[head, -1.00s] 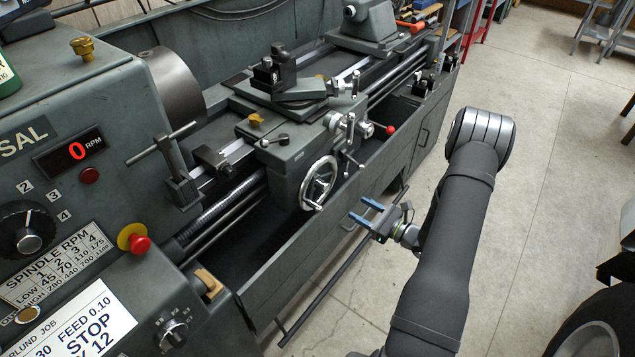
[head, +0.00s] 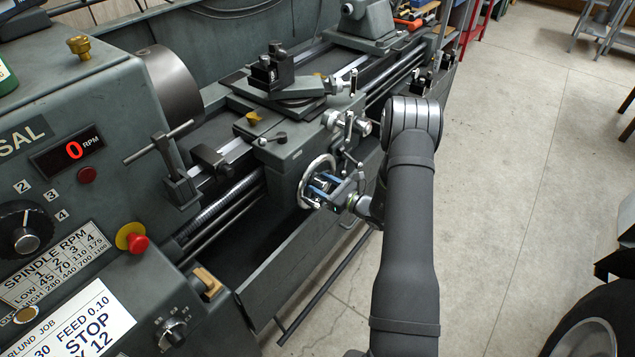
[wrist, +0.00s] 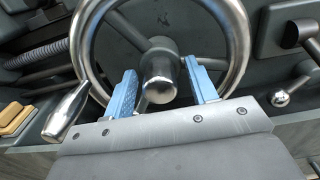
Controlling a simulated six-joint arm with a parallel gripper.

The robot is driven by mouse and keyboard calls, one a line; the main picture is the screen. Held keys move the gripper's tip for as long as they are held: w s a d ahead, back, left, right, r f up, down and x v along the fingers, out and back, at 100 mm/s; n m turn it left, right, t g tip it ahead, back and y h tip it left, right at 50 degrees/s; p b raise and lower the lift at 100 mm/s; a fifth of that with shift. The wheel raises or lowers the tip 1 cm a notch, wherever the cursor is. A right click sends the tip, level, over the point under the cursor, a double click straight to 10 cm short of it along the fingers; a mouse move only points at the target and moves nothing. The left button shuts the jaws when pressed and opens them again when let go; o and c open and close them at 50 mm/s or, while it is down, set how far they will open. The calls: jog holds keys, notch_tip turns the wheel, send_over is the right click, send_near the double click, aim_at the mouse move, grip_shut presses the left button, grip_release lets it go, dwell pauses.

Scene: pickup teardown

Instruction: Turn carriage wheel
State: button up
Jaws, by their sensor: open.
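The carriage wheel (head: 305,183) is a bright metal handwheel on the front of the lathe's apron. In the wrist view the wheel (wrist: 243,45) fills the upper middle, with its round hub (wrist: 159,68) at the centre and its crank handle (wrist: 68,109) at the lower left. My gripper (head: 325,190) is in front of the wheel. Its two blue fingers (wrist: 163,92) are open, one on each side of the hub, with a gap on both sides. Whether the fingers reach past the rim plane I cannot tell. My gripper hides part of the wheel in the head view.
Control levers (wrist: 297,35) and a ball-ended lever (wrist: 281,97) stand right of the wheel. The lead screw (head: 230,203) runs to its left. A wooden block (wrist: 14,118) lies at the lower left.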

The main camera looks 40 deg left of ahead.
jog(key=shift+a, duration=1)
jog(key=shift+c, duration=0.2)
jog(key=c, duration=1)
jog(key=shift+m, duration=0.8)
jog(key=o, duration=1)
jog(key=shift+o, duration=0.2)
jog(key=shift+d, duration=0.1)
